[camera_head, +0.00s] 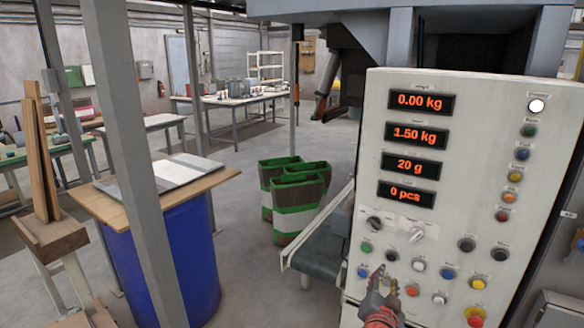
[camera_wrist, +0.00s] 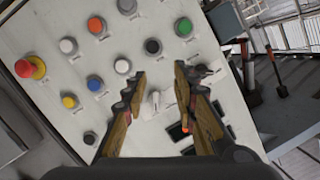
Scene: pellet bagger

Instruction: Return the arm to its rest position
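My gripper (camera_head: 382,284) is in front of the lower left part of the control panel (camera_head: 470,110), over its rows of buttons and knobs. In the wrist view my gripper (camera_wrist: 160,80) is open, its two worn fingers apart with nothing between them. A white knob (camera_wrist: 155,100) shows in the gap between the fingers, on the panel face behind. Whether a fingertip touches the panel cannot be told. The arm comes in from the bottom edge of the head view, and most of it is out of sight.
The panel displays (camera_head: 420,102) read 0.00 kg, 1.50 kg, 20 g and 0 pcs. A red emergency button (camera_head: 475,316) is at the lower right. Green and white bags (camera_head: 297,195) stand beside the conveyor (camera_head: 325,243). A blue barrel (camera_head: 190,255) and grey post (camera_head: 130,130) are at left.

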